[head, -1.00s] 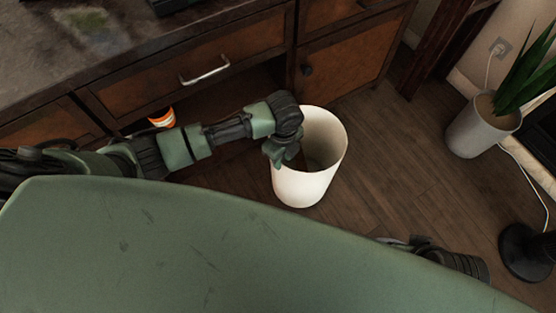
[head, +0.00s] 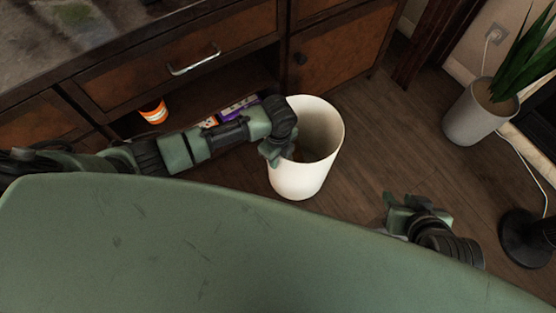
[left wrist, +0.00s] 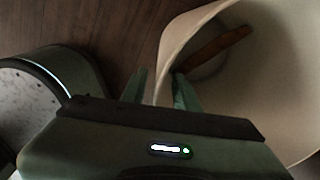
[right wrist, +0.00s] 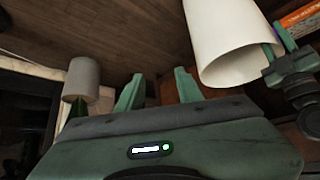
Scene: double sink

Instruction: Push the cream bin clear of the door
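The cream bin (head: 298,180) stands upright on the floor, close in front of the cabinet door (head: 342,52) and the open shelf beside it. The door is shut and has a dark round knob (head: 301,58). My left gripper (left wrist: 160,92) is open at the bin's near-left rim, one finger inside and one outside, with visible gaps to the wall. In the head view, my left gripper (head: 272,152) partly covers that rim. A brown long object (left wrist: 215,48) lies inside the bin. My right gripper (right wrist: 158,90) is open and empty, apart from the bin, to its right.
An orange-and-white container (head: 153,111) and purple boxes (head: 238,106) sit on the open shelf. A grey plant pot (head: 472,116) and a black round base (head: 525,238) stand at the right, with a white cable between. Wooden floor (head: 385,150) right of the bin is clear.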

